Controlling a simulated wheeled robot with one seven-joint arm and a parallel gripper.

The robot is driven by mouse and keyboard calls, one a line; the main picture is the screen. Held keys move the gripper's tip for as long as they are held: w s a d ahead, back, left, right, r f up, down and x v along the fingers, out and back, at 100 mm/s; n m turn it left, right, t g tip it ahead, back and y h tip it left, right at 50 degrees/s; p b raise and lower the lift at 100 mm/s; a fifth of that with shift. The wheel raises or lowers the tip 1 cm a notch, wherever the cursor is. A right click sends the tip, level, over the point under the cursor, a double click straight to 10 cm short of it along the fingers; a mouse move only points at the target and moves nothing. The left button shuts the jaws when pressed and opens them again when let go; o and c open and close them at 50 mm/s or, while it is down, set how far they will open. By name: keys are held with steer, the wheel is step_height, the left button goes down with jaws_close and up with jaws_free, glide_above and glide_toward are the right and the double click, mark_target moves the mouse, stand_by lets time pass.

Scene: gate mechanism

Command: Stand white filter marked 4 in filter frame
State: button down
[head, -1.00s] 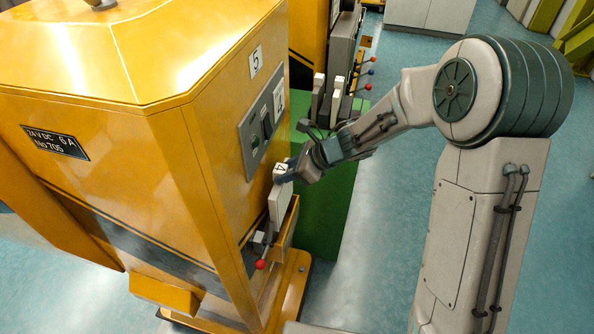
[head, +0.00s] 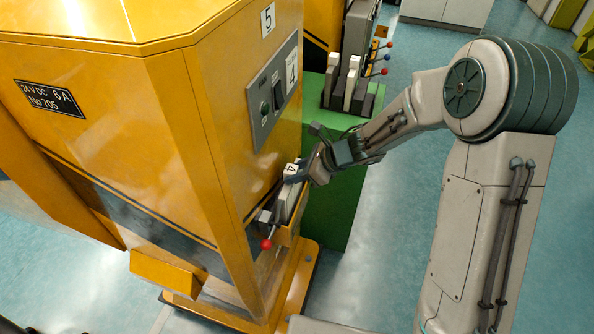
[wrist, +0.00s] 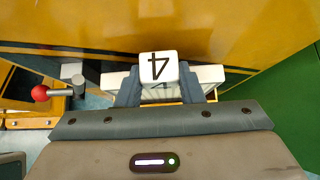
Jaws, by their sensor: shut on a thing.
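The white filter marked 4 (head: 289,203) is upright at the side of the yellow cabinet, its lower end down at the yellow-edged holder there, apparently the filter frame (head: 284,236). How deep it sits is hidden. My gripper (head: 294,172) is shut on the filter's top tab. In the wrist view, the tab with the 4 (wrist: 158,66) shows between the fingers of my gripper (wrist: 158,90), with the filter's white shoulders on both sides. A grey clamp with a red-ball lever (head: 267,243) is beside the filter; the red ball (wrist: 40,93) also shows at left in the wrist view.
The yellow cabinet (head: 215,150) stands close to the left of my gripper, with a switch panel (head: 272,95) above. A green stand (head: 335,190) behind carries a rack with other white filters (head: 353,83) and several levers. Blue floor (head: 395,230) is open to the right.

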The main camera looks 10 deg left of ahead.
steer(key=shift+f+b, duration=2.15)
steer(key=shift+f, duration=0.1)
steer(key=shift+f+b, duration=0.3)
steer(key=shift+b, duration=0.1)
steer(key=c, duration=0.9)
jaws_free()
steer(key=w+v, duration=0.1)
steer(key=v, duration=1.3)
steer(key=shift+s, duration=0.45)
steer(key=shift+a, duration=0.1)
